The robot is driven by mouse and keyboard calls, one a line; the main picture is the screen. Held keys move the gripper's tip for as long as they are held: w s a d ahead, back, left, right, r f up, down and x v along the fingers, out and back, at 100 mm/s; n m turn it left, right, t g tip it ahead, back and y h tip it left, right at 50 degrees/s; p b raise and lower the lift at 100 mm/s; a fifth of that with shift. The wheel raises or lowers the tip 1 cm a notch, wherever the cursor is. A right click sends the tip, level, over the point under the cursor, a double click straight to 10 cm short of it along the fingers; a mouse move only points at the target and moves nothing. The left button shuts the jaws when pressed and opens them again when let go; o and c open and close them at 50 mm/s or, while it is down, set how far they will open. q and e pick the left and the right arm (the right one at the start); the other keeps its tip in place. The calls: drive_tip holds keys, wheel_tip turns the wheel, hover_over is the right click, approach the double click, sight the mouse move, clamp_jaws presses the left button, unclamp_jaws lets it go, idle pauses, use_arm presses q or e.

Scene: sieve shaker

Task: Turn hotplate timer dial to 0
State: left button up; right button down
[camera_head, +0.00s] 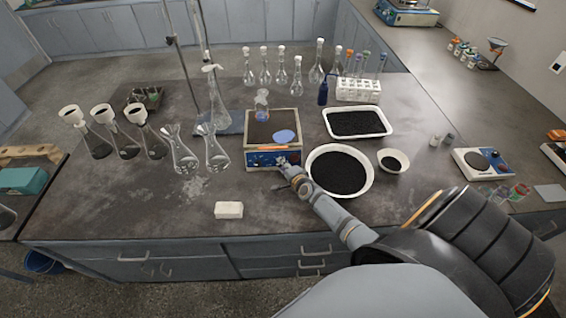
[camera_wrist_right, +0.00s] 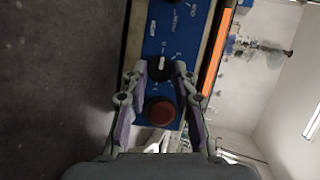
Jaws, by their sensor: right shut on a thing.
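The hotplate (camera_head: 251,128) is a box with a blue front panel (camera_head: 262,161) and stands mid-table. Its black dial (camera_wrist_right: 159,68) with a white pointer line shows in the right wrist view. The panel there appears turned on its side, so I cannot read the pointer's setting surely. My right gripper (camera_head: 283,168) is at the front panel, and in the wrist view its fingertips (camera_wrist_right: 161,70) are shut on the dial from both sides. A red round button (camera_wrist_right: 160,112) lies between the fingers, nearer the palm. The gripper hides the dial in the head view. My left gripper is not in view.
A round pan of black grains (camera_head: 340,192) stands close right of my right gripper. Flasks (camera_head: 184,160) stand left of the hotplate. A white block (camera_head: 229,210) lies near the front edge. The front-left tabletop is mostly clear.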

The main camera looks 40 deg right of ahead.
drive_tip(key=c, duration=1.1)
unclamp_jaws()
drive_tip(key=shift+o, duration=0.2)
